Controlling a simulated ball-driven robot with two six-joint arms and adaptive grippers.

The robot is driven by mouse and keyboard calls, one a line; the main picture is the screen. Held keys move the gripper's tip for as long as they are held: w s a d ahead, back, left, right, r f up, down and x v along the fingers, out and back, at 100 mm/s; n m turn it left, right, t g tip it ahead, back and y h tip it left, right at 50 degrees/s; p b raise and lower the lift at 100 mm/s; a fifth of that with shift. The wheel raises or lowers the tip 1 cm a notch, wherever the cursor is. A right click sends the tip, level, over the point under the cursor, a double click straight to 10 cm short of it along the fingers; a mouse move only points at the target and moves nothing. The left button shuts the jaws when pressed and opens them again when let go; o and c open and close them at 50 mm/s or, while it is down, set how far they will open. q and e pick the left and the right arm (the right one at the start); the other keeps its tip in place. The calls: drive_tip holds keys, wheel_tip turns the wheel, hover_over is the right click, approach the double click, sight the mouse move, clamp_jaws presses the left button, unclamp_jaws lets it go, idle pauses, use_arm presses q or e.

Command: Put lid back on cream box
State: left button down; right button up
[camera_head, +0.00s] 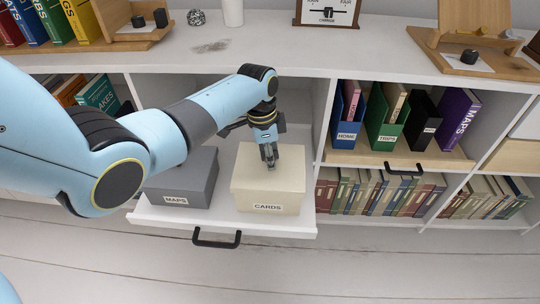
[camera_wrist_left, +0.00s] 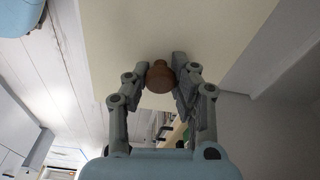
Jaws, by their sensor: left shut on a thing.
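The cream box (camera_head: 268,192), labelled CARDS, stands on the pulled-out white drawer or shelf. Its cream lid (camera_head: 290,160) appears on top of the box in the head view; I cannot tell whether it is fully seated. My left gripper (camera_head: 270,163) points down at the middle of the lid. In the left wrist view the gripper (camera_wrist_left: 160,78) is shut on a round brown knob (camera_wrist_left: 159,76), with the pale lid surface (camera_wrist_left: 190,25) behind it. The fingers hide the knob in the head view. My right gripper is not in view.
A grey box (camera_head: 185,180) labelled MAPS stands just left of the cream box. The pulled-out tray (camera_head: 150,217) has a black handle (camera_head: 216,239). Cubbies with binders (camera_head: 385,125) and books (camera_head: 375,192) lie to the right. The desk top (camera_head: 370,50) is above.

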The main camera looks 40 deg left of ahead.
use_arm(q)
drive_tip(key=shift+f+b, duration=0.4)
drive_tip(key=shift+f, duration=0.65)
idle(1.2)
idle(0.3)
drive_tip(key=c, duration=0.6)
unclamp_jaws()
drive_tip(key=shift+o, duration=0.2)
drive_tip(key=shift+r, duration=0.1)
wheel_tip(320, 180, up, 7)
drive_tip(key=p, duration=0.7)
drive_tip(key=shift+c, duration=0.2)
clamp_jaws()
idle(0.8)
